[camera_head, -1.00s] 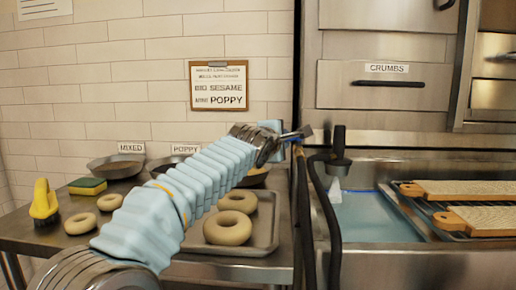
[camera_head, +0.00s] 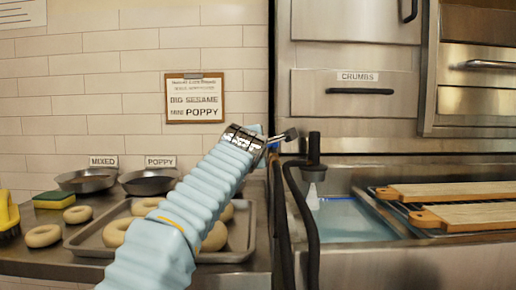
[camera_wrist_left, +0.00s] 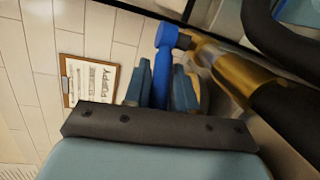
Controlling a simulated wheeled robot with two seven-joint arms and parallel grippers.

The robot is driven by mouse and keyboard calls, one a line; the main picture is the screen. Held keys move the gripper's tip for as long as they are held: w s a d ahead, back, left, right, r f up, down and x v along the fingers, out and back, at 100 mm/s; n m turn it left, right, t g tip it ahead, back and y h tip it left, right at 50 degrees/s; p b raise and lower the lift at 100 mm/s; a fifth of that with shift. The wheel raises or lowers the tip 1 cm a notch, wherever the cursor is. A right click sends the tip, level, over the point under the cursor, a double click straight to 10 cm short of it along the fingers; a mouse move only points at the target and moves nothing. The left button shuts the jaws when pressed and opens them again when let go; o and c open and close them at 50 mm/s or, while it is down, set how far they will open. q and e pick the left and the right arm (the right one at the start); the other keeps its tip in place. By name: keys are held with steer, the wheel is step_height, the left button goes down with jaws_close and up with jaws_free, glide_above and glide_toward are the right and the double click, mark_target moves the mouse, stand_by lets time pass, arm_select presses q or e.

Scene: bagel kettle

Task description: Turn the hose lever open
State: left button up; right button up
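The hose lever (camera_wrist_left: 165,38) is blue and joined to a brass valve (camera_wrist_left: 230,68) in the left wrist view. Its handle runs down between the two blue fingers of my left gripper (camera_wrist_left: 162,88). The fingers lie close against both sides of the handle, so the gripper looks shut on it. In the head view my left gripper (camera_head: 272,140) is beside the upright black hose (camera_head: 307,200), left of the sink. The lever is mostly hidden there by the gripper. My right gripper is not in view.
A black spray head (camera_head: 314,150) with a pale nozzle hangs over the water-filled sink (camera_head: 350,215). Wooden boards (camera_head: 470,215) lie on a rack at right. A tray (camera_head: 240,250) of bagels and two pans (camera_head: 88,180) stand on the left counter. A steel drawer unit (camera_head: 350,110) stands behind.

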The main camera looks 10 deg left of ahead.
arm_select(q)
steer(key=s+r+b, duration=0.2)
steer(key=s+b, duration=0.5)
steer(key=s, duration=0.6)
steer(key=shift+s, duration=0.35)
steer(key=shift+d, duration=0.1)
